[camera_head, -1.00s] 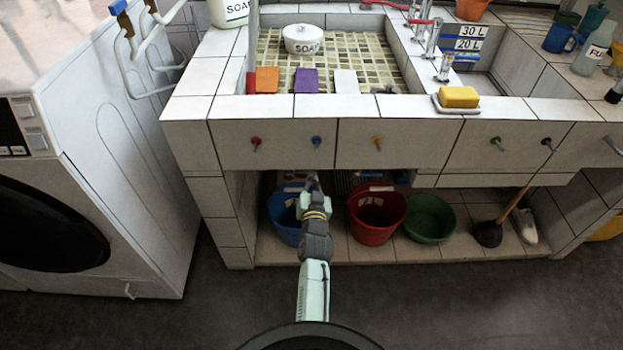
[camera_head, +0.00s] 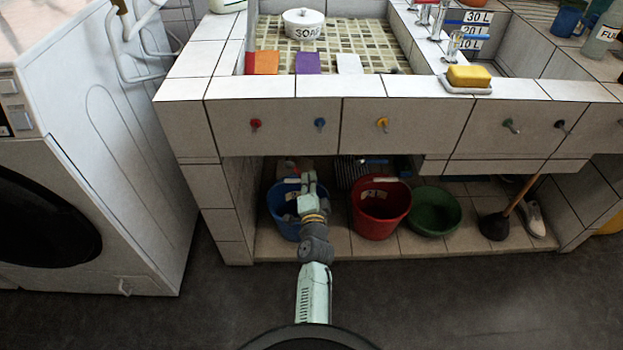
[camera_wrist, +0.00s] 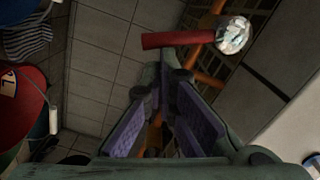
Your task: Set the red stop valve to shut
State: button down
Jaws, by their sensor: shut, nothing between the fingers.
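In the wrist view, a red bar-shaped handle (camera_wrist: 178,39) with a round silvery end lies just beyond my fingertips, in front of orange pipes. It looks like the stop valve's lever; whether the fingers touch it I cannot tell. My gripper (camera_wrist: 166,72) is shut and empty, with purple pads showing. In the head view my gripper (camera_head: 308,182) reaches under the sink counter, above the blue bucket (camera_head: 284,215). The valve cannot be made out clearly in that view.
A red bucket (camera_head: 381,226) and a green basin (camera_head: 435,228) stand on the tiled shelf right of my arm. A plunger (camera_head: 494,226) stands further right. The tiled counter front (camera_head: 360,140) with coloured knobs overhangs the shelf. A washing machine (camera_head: 110,190) stands left.

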jog(key=shift+a+f+m, duration=0.45)
jog(key=shift+a+m, duration=0.1)
jog(key=shift+m, duration=0.55)
jog(key=shift+a+f+m, duration=0.45)
jog(key=shift+a+m, duration=0.1)
jog(key=shift+m, duration=0.55)
jog(key=shift+a, duration=0.1)
